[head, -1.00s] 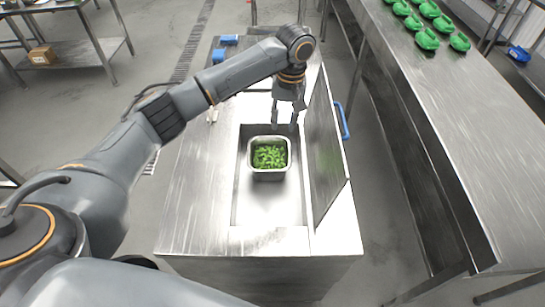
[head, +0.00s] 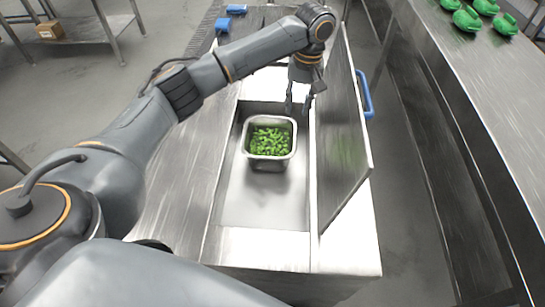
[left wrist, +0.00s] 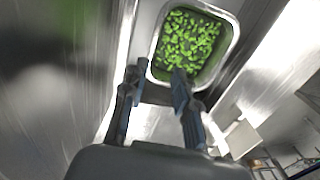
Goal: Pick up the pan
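The pan (head: 269,163) is a small square steel pan holding green chopped pieces. It sits upright in the open recessed well of a steel counter. My left gripper (head: 299,108) points down at the pan's far right corner in the head view. In the left wrist view the gripper (left wrist: 158,78) has its two fingers spread apart, with the near corner of the pan (left wrist: 234,40) by the fingertips. Nothing is held between them. I cannot tell whether a finger touches the rim. My right gripper is not in view.
A raised steel lid (head: 340,130) stands along the right side of the well. A blue handle (head: 366,95) is behind it. Blue items (head: 236,9) lie at the counter's far end. Green containers (head: 467,20) stand on a long steel table at right. The well is clear in front of the pan.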

